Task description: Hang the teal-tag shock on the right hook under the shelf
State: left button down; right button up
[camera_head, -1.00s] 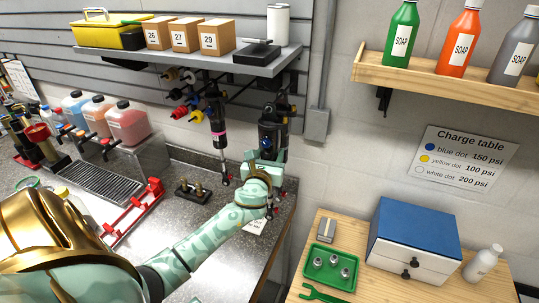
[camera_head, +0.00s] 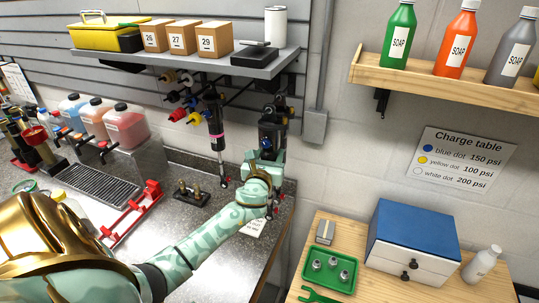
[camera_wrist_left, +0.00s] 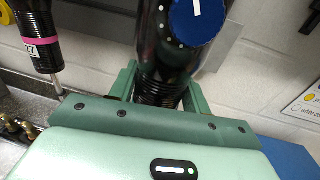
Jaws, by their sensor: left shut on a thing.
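My left gripper (camera_head: 266,160) is shut around the body of a black shock with a blue knob (camera_head: 271,130). It holds this shock roughly upright below the right end of the grey shelf (camera_head: 190,64). In the left wrist view, the fingers (camera_wrist_left: 160,92) stand on either side of the shock body (camera_wrist_left: 152,58), and the blue knob (camera_wrist_left: 200,18) faces the camera. No teal tag shows on it. The right hook is hard to make out behind the shock top, and I cannot tell whether they touch. My right gripper is not in view.
A pink-banded shock (camera_head: 214,122) hangs close on the left, also in the left wrist view (camera_wrist_left: 38,38). Colored knobs (camera_head: 178,114) stick out further left. A grey conduit box (camera_head: 315,126) is on the wall at right. A wooden side table (camera_head: 385,287) stands lower right.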

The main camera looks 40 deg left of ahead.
pick_arm(q)
jog(key=c, duration=0.6)
grip_release()
jog(key=shift+r, duration=0.2)
jog(key=shift+s+d+f, duration=0.1)
jog(key=shift+f, duration=0.15)
jog(key=shift+s, duration=0.2)
jog(key=b+v, duration=0.1)
jog(key=v, duration=1.5)
jog(key=shift+r+b, duration=0.2)
jog(key=shift+b, duration=0.15)
jog(key=shift+w+d, duration=0.1)
